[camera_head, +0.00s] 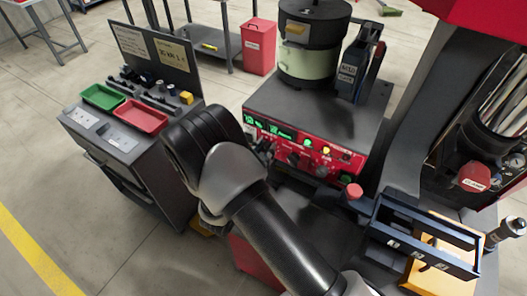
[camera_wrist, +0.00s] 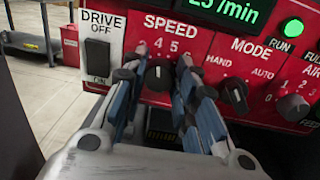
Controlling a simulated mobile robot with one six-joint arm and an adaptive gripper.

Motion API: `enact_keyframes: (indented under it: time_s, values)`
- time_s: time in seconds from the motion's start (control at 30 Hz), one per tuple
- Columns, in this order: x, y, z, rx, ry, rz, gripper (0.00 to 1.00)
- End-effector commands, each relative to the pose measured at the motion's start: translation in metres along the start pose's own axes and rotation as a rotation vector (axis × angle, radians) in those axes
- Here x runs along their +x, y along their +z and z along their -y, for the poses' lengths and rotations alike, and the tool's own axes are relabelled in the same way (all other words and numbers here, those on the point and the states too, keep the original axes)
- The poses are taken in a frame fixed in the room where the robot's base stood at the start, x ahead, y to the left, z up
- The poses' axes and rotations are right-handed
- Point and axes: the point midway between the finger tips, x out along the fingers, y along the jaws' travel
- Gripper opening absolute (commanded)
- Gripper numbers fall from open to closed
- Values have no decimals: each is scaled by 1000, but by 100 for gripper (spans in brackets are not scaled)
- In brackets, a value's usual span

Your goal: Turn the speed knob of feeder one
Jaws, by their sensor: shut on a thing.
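The speed knob (camera_wrist: 158,76) is a dark round knob under the white SPEED label on the red control panel (camera_wrist: 212,47) in the wrist view. My gripper (camera_wrist: 160,72) has its two blue-padded fingers on either side of the knob, shut on it. The fingers cover parts of the dial's scale; the figures 4, 5 and 6 show above. In the head view, my arm hides most of the gripper and the knob, and the feeder's red panel (camera_head: 300,145) shows lit green displays and several small knobs and lamps.
A DRIVE OFF switch (camera_wrist: 98,57) is left of the knob, and a MODE knob (camera_wrist: 234,94) is close on the right. A grey cart (camera_head: 130,165) with green and red trays stands at left. A black rack (camera_head: 425,232) is at lower right.

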Motion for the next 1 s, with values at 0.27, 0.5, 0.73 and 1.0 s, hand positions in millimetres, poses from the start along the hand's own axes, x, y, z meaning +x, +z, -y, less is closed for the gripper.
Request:
enact_keyframes:
  time_s: [0.27,0.5,0.73,1.0]
  values:
    - [0,0,0,5,0,0,3]
    - [0,-2,0,83,0,4,3]
    - [0,-3,1,235,0,11,3]
    - [0,-3,1,407,0,19,3]
